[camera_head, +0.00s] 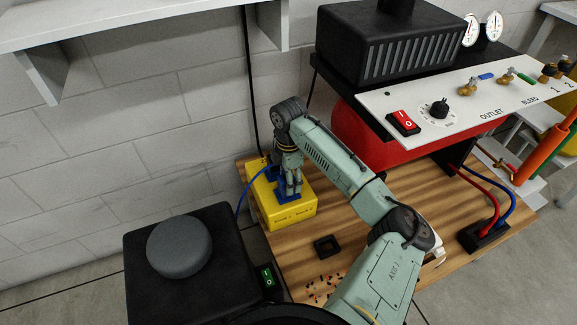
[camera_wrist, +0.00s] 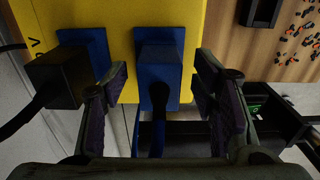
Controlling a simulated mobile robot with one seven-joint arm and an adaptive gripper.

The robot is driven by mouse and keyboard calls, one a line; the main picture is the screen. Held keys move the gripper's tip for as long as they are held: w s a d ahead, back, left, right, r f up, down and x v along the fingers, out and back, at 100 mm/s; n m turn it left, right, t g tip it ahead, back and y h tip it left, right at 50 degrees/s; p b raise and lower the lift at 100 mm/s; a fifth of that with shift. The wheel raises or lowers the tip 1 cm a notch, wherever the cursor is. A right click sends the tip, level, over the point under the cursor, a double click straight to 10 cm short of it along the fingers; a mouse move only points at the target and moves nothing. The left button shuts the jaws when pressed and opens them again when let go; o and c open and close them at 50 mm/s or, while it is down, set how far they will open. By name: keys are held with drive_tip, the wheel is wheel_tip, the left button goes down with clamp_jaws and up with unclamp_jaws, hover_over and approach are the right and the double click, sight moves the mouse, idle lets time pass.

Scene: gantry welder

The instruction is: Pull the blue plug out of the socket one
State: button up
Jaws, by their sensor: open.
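The yellow socket box (camera_head: 297,212) stands on the wooden bench in the head view; its face also shows in the wrist view (camera_wrist: 120,30). My gripper (camera_head: 290,187) is over it, pointing down. In the wrist view the blue plug (camera_wrist: 158,72) sits in a blue socket (camera_wrist: 158,33) on the box, its cord running toward me. My open gripper (camera_wrist: 162,72) has a finger on each side of this plug, with visible gaps. A black plug (camera_wrist: 58,80) sits in the neighbouring blue socket (camera_wrist: 90,45), left of my left finger. I cannot read the socket numbers.
A small black square holder (camera_head: 327,246) and scattered small parts (camera_head: 322,287) lie on the bench (camera_head: 295,268). A red compressor (camera_head: 365,138) with a white control panel stands behind my arm. A black box (camera_head: 190,262) stands front left. A blue cord (camera_head: 243,186) loops left of the yellow box.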

drive_tip(key=shift+f, duration=1.95)
drive_tip(key=shift+c, duration=0.3)
drive_tip(key=c, duration=1.2)
drive_tip(key=o, duration=1.3)
drive_tip(key=shift+c, duration=0.2)
